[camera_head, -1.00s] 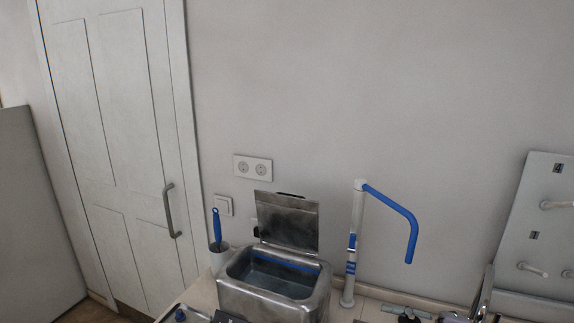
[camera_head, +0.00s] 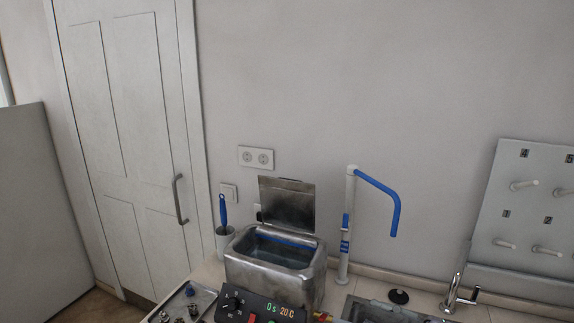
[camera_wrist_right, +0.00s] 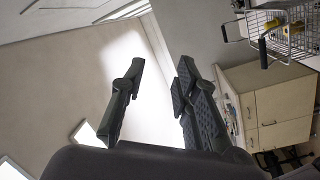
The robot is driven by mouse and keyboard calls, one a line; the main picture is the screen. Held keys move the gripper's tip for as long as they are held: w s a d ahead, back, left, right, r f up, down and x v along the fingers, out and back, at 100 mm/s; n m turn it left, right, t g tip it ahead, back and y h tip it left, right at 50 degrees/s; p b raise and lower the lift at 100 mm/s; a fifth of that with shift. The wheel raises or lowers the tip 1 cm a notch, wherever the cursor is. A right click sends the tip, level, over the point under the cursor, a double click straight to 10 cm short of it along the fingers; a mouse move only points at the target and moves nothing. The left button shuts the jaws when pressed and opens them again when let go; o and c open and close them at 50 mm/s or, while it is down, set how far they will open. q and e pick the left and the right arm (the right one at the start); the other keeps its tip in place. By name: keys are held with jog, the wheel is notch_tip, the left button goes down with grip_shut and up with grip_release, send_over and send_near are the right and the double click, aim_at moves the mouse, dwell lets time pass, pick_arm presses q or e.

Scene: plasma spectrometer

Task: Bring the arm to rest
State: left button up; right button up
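My right gripper (camera_wrist_right: 157,85) shows in the right wrist view. Its two dark fingers stand apart with nothing between them, so it is open and empty. Behind the fingers are a pale wall and bright light patches, away from any surface it could touch. Neither gripper nor arm shows in the head view. My left gripper is not in view.
A metal bath (camera_head: 275,270) with raised lid stands on the counter. Beside it are a brush in a holder (camera_head: 223,238), a blue-armed stand (camera_head: 350,220), a sink (camera_head: 380,311) and a tap (camera_head: 457,292). A wire basket (camera_wrist_right: 285,30) shows in the wrist view.

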jog(key=s+d+f+m+t+h, duration=0.15)
jog(key=s+f+m+h, duration=0.25)
jog(key=f+m+h, duration=0.4)
jog(key=s+f+m+t+h, duration=0.2)
jog(key=s+f+m+h, duration=0.15)
jog(key=m+h, duration=0.45)
jog(key=s+f+m+g, duration=0.2)
jog(key=s+f+g, duration=0.25)
jog(key=s, duration=0.55)
jog(key=s+f+m+g, duration=0.3)
jog(key=s+g, duration=0.2)
jog(key=s, duration=0.4)
jog(key=s+f+g+b, duration=0.2)
jog(key=f+b, duration=1.1)
jog(key=f, duration=2.7)
pick_arm(q)
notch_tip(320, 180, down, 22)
jog(key=b, duration=0.9)
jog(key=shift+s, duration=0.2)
pick_arm(e)
jog(key=s+d+f, duration=0.1)
jog(key=s+f, duration=0.7)
jog(key=f, duration=0.4)
jog(key=s+d+f, duration=0.2)
jog(key=s+f, duration=0.7)
jog(key=f, duration=0.3)
jog(key=shift+s+n+g, duration=0.2)
jog(key=shift+n+g, duration=0.1)
jog(key=shift+n, duration=0.1)
